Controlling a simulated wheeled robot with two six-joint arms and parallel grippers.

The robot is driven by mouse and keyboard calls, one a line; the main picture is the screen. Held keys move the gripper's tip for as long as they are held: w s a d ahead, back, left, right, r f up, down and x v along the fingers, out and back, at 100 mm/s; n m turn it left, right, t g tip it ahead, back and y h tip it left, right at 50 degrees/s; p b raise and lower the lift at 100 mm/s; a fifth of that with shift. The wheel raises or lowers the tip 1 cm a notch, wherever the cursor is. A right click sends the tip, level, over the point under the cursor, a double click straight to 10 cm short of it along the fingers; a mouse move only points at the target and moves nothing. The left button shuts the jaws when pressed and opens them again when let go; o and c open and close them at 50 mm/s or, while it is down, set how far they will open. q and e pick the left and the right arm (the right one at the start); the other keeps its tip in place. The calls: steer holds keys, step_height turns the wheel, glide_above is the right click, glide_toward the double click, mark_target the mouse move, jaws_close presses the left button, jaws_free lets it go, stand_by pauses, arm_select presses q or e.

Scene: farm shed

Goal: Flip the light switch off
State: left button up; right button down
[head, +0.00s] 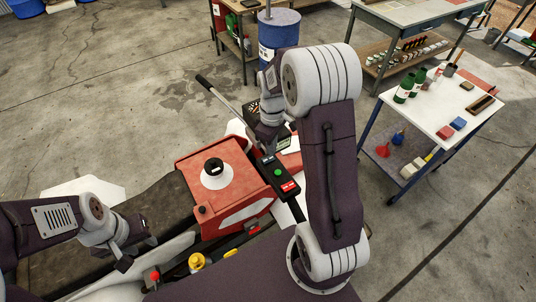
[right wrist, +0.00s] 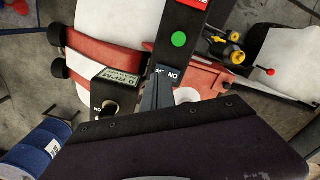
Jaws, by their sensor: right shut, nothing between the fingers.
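A black control box (head: 280,177) with a green button and a red label sits on the red and white machine. It also shows in the right wrist view (right wrist: 172,65), with a white ON label by my right gripper. The switch lever itself cannot be made out; my fingers may hide it. My right gripper (right wrist: 157,88) is shut and empty, its fingertips at the label end of the box. I cannot tell whether they touch it. My left gripper (head: 138,252) is open and empty, left of the machine, away from the box.
A second black box (right wrist: 118,92) with a knob and an RPM display stands beside my right gripper. A white-topped cart (head: 430,112) stands to the right. Open concrete floor lies behind.

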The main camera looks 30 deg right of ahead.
mark_target(272, 157)
step_height(272, 157, up, 4)
steer(key=p, duration=0.3)
steer(key=shift+r, duration=0.15)
